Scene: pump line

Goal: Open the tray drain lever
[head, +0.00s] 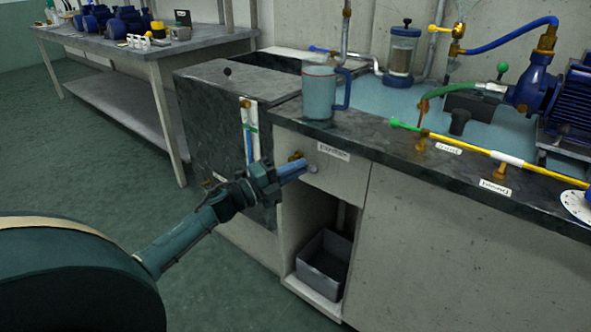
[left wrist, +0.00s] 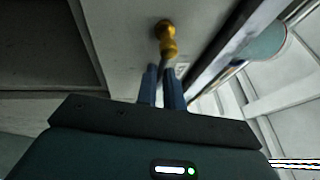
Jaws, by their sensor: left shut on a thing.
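The tray drain valve is a brass fitting (head: 296,156) on the front of the pale cabinet, just below the dark worktop edge, left of a small white label (head: 333,151). In the left wrist view the brass fitting (left wrist: 166,40) is just beyond my fingertips. My left gripper (head: 298,168) reaches in from the left, right at the valve. Its blue fingers (left wrist: 163,84) are shut on the lever, which they mostly hide. A small pale knob (head: 312,169) shows just past the fingertips. I cannot tell the lever's exact angle. My right gripper is not in view.
A blue-grey jug (head: 319,93) stands on the worktop above the valve. A grey bin (head: 325,261) sits in the open cabinet bay below. A dark tank (head: 213,120) with a sight tube is to the left. Floor left of the cabinet is clear.

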